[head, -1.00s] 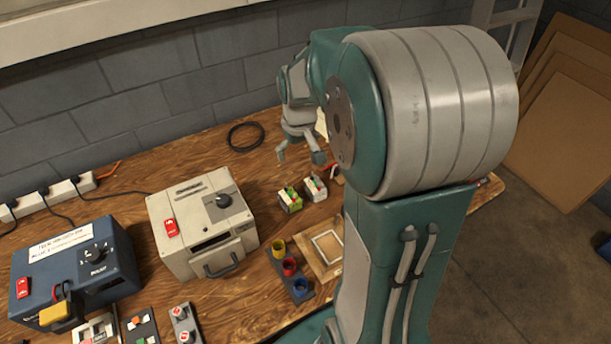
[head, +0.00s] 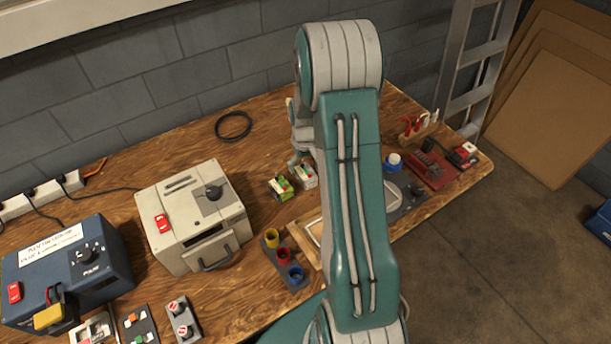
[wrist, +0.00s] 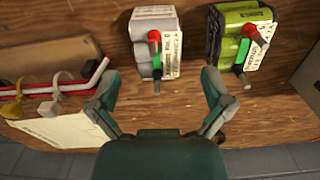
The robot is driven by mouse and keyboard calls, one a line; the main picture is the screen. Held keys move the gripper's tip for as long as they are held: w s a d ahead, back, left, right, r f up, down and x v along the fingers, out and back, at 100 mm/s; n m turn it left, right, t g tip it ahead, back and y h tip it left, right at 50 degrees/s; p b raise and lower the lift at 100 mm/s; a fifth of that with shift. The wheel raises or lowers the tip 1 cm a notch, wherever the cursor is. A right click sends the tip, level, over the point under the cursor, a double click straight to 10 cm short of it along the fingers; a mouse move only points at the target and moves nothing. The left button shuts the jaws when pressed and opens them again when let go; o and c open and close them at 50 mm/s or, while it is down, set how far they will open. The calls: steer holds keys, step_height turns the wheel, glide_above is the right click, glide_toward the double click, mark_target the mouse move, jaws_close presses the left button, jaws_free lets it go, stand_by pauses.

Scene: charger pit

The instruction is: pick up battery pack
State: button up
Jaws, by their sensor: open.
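Two battery packs stand side by side on the wooden bench. One is pale grey-white (head: 306,175) and the other green (head: 280,188). In the wrist view the grey-white pack (wrist: 157,40), with a red and a green terminal piece and a label, is roughly centred, beyond my fingertips. The green pack (wrist: 238,45) is to its right, also labelled, with red and green pieces. My gripper (wrist: 160,95) is open and empty, its fingers spread, apart from both packs. In the head view my arm hides most of it.
A beige box (head: 195,215) and a blue box (head: 65,270) stand on the left. A holder with yellow, red and blue cups (head: 284,258) is near the front. A black cable coil (head: 233,126) lies behind. A white card (wrist: 65,128) lies at left in the wrist view.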

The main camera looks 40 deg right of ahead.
mark_target(306, 170)
steer(key=f, duration=0.4)
steer(key=shift+d, duration=0.3)
steer(key=shift+f, duration=0.45)
steer(key=shift+a, duration=0.1)
steer(key=c, duration=1.3)
steer(key=shift+o, duration=0.2)
